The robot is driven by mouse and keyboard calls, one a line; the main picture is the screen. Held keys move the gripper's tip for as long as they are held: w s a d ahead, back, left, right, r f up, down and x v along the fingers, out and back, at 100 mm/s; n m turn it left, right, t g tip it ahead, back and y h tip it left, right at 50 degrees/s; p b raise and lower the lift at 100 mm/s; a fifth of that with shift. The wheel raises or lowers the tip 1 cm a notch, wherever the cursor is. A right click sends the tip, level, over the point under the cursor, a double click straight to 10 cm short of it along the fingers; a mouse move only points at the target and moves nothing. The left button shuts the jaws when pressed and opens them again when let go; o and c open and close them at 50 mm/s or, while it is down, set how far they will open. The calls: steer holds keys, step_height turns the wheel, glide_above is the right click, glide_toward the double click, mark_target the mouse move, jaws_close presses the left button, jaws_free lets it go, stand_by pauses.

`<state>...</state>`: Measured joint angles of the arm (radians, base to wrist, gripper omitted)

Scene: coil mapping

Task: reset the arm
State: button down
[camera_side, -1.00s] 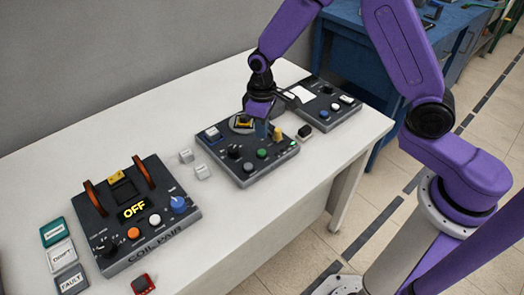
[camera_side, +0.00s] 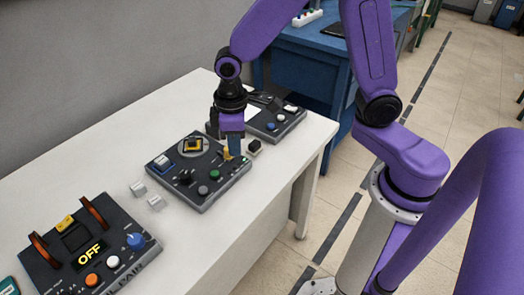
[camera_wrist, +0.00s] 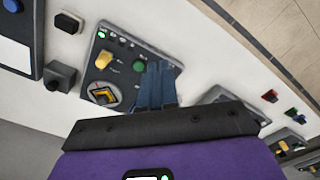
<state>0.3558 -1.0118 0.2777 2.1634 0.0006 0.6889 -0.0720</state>
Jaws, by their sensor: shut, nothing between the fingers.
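My gripper (camera_side: 235,155) points down over the right part of the middle dark control box (camera_side: 203,200). Its blue fingers are together with nothing between them. In the wrist view the shut fingers (camera_wrist: 160,75) show in front of the same box (camera_wrist: 128,48), near its green button (camera_wrist: 139,66). In the side view the fingers partly cover the yellow knob (camera_side: 227,154); I cannot tell whether they touch it. A round dial with a yellow and black piece (camera_side: 192,146) sits at the box's back, clear of the fingers.
The coil pair box (camera_side: 45,268) reading OFF stands at front left. Two small white blocks (camera_side: 138,188) lie between the boxes. Another dark box (camera_side: 287,122) stands behind my gripper. A small black block (camera_side: 254,147) lies close by. The white table (camera_side: 95,160) has bare room at the back left.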

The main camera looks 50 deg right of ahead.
steer(key=s+d+r+n, duration=0.2)
steer(key=s+d+r, duration=0.1)
steer(key=s, duration=0.7)
steer(key=s+d+r+n, duration=0.2)
steer(key=s+d, duration=0.3)
steer(key=s, duration=0.5)
steer(key=shift+d+r, duration=0.2)
steer(key=shift+r, duration=0.6)
